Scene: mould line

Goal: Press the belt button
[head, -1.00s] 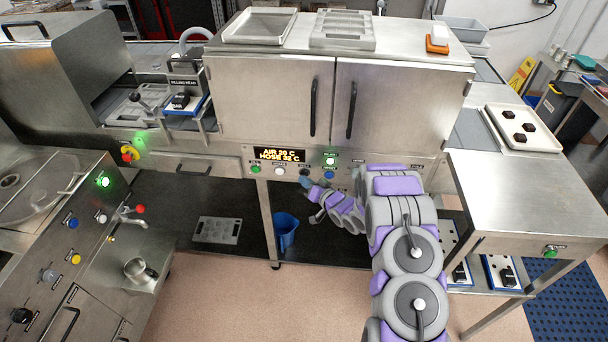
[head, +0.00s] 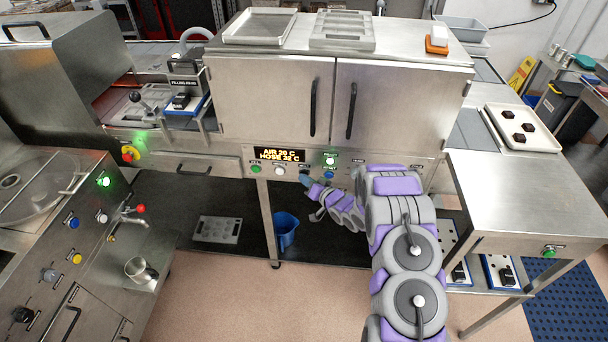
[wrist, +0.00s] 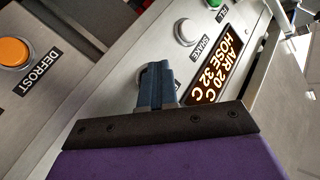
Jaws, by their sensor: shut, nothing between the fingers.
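My gripper (head: 306,181) is shut and empty, with its blue fingertips at the front panel under the cabinet. In the wrist view the fingers (wrist: 156,82) point at a round button (wrist: 142,76) that they mostly hide; only its pale rim shows, and its label is hidden. I cannot tell whether the fingertips touch it. Beside it on the panel are a white button (wrist: 186,31) labelled SHAKE and a green button (wrist: 214,3). An orange button (wrist: 14,52) labelled DEFROST is at the left. I cannot read a belt label in either view.
The display (head: 279,155) reads AIR 20 C, HOSE 32 C. Another green button (head: 549,252) is on the right table. A blue bucket (head: 286,230) stands below the panel.

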